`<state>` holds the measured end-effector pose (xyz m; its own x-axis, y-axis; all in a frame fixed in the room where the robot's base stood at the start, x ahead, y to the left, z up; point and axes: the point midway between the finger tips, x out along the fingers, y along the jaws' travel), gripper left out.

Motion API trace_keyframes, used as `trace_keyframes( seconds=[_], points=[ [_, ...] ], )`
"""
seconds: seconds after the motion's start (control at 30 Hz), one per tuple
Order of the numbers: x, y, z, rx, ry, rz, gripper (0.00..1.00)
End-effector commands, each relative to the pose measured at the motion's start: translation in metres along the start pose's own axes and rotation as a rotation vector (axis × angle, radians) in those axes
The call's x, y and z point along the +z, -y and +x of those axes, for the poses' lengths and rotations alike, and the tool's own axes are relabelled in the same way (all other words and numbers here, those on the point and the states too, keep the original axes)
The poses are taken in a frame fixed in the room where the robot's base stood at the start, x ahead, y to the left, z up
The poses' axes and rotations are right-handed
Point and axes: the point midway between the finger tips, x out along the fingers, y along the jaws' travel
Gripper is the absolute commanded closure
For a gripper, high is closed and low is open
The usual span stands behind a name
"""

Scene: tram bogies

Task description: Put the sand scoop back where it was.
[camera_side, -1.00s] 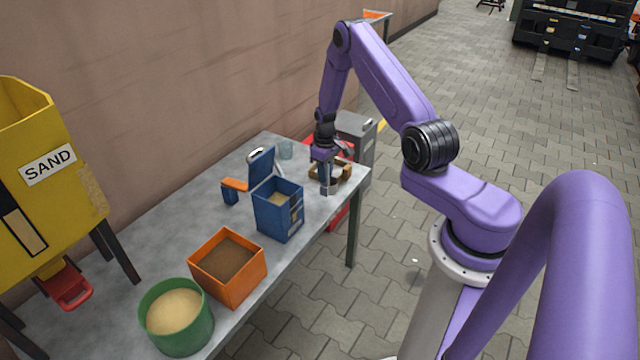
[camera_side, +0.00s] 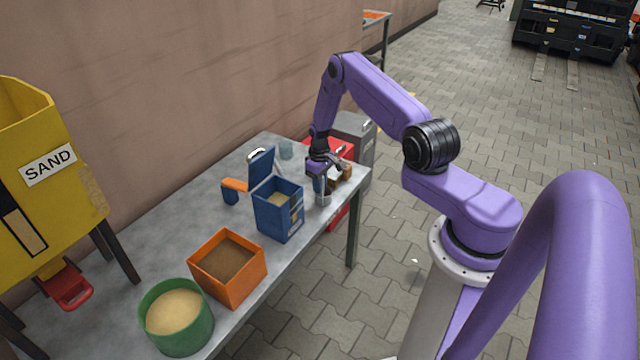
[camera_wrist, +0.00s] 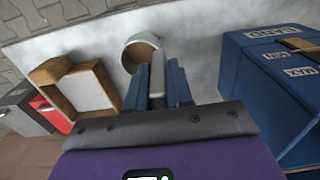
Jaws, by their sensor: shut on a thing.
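My gripper (camera_side: 318,180) is shut on the grey handle of the sand scoop (camera_side: 323,199), over the far right part of the table. In the wrist view the handle (camera_wrist: 156,88) stands between my blue fingers (camera_wrist: 159,85), and the pale round cup (camera_wrist: 134,56) is beyond them. I cannot tell whether the cup touches the table. A shallow wooden tray (camera_wrist: 102,87) lies beside the scoop, apart from it. It shows partly behind my gripper in the side view (camera_side: 346,171). The blue sand box (camera_side: 277,217) stands left of the scoop with its lid up.
An orange bin (camera_side: 253,282) and a green tub (camera_side: 203,335) stand nearer on the grey table (camera_side: 150,242). A yellow sand hopper (camera_side: 55,205) stands at left.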

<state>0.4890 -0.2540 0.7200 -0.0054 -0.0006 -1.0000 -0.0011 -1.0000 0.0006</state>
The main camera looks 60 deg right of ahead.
Motion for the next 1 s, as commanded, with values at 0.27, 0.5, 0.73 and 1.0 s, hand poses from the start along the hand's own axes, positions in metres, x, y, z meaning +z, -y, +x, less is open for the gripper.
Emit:
trace_keyframes(
  seconds=[0.27,0.5,0.73,1.0],
  points=[
    [0.0,0.0,0.003,0.0,0.0,0.0,0.6],
    [0.0,0.0,0.003,0.0,0.001,0.0,0.54],
    [0.0,0.0,-0.006,0.0,-0.001,0.0,0.54],
    [-0.001,-0.001,-0.049,0.002,-0.003,0.0,0.54]
  ],
)
